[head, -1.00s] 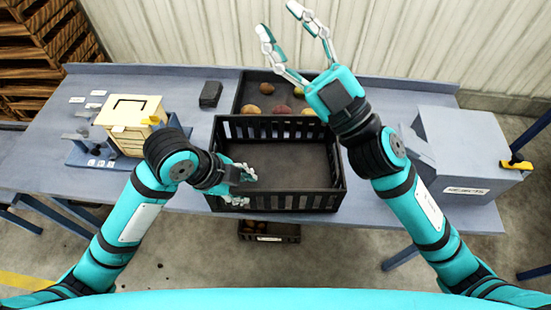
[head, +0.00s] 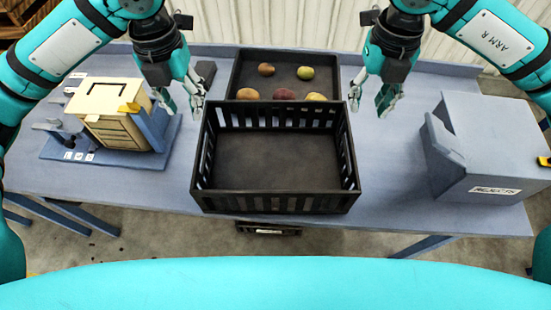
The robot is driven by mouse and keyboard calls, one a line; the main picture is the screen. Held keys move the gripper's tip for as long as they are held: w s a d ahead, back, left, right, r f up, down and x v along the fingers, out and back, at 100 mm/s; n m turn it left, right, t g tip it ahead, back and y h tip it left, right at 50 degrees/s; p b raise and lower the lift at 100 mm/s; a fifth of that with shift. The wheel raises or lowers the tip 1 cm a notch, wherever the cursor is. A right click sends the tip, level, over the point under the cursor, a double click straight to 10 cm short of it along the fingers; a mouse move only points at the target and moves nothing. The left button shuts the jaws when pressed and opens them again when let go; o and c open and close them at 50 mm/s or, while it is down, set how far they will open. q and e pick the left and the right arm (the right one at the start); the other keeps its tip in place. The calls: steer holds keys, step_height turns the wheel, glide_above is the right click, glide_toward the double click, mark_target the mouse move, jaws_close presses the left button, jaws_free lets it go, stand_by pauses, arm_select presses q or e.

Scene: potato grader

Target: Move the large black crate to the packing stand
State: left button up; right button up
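The large black crate (head: 275,203) stands upright and empty on the blue-grey table, at the middle of the head view. Its slatted walls and bare floor show. My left gripper (head: 183,106) points down just off the crate's back left corner, with its fingers apart and nothing between them. My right gripper (head: 372,101) points down just off the back right corner, also with fingers apart and empty. Neither appears to touch the crate. I cannot make out a packing stand in this view.
A black tray (head: 238,78) with several potatoes lies behind the crate. A yellowish drawer unit (head: 120,128) stands at the left and a grey box labelled REJECTS (head: 490,165) at the right. Another dark crate (head: 268,229) shows partly below the table's front edge.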

mark_target(202, 146)
arm_select(q)
steer(key=shift+s, duration=0.1)
arm_select(e)
steer(key=shift+s, duration=0.1)
